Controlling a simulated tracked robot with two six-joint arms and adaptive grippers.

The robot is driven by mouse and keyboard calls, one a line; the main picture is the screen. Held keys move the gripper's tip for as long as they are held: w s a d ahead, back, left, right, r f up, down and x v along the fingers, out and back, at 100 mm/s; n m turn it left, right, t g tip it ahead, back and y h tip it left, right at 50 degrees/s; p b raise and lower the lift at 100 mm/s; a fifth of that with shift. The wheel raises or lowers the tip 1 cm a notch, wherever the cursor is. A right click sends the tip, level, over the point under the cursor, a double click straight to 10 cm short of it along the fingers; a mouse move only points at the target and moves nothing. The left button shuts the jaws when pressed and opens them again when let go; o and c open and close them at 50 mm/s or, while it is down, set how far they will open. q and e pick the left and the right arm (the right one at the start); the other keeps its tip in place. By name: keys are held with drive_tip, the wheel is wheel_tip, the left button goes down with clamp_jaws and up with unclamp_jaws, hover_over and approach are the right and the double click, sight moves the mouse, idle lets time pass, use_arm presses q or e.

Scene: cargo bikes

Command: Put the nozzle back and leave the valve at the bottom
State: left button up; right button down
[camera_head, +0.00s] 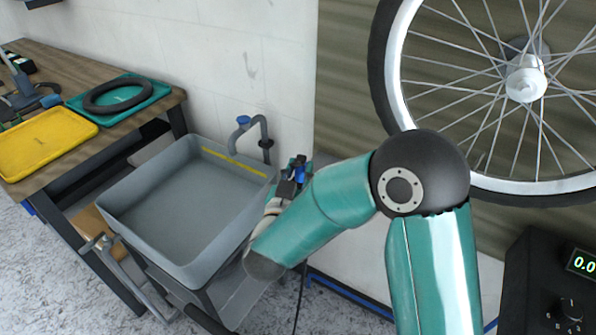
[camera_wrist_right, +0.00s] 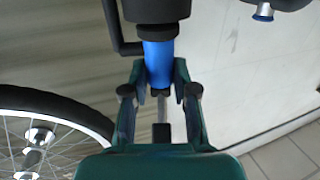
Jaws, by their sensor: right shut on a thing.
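My right gripper (camera_head: 294,176) is in front of the wall, just right of the grey basin. In the right wrist view its fingers (camera_wrist_right: 160,88) are shut on the nozzle (camera_wrist_right: 158,62), which has a blue band and a black body; a little of its blue (camera_head: 301,171) shows in the head view. A black bracket-like bar (camera_wrist_right: 113,28) is beside the nozzle; I cannot tell whether they touch. The spoked wheel (camera_head: 392,62) hangs at the upper right, its top out of the head view. I cannot make out the valve. My left gripper is not in view.
A grey basin (camera_head: 125,215) with a blue-knobbed tap (camera_head: 262,128) stands left of my right gripper. A black box with a lit display (camera_head: 535,268) is at lower right. A workbench (camera_head: 75,62) with a yellow tray (camera_head: 45,140) and a green tray (camera_head: 148,88) is at left.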

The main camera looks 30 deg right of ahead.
drive_tip(key=shift+f, duration=0.2)
drive_tip(key=shift+f+b, duration=0.5)
drive_tip(key=shift+b, duration=0.2)
drive_tip(key=c, duration=0.8)
unclamp_jaws()
drive_tip(key=shift+o, duration=0.4)
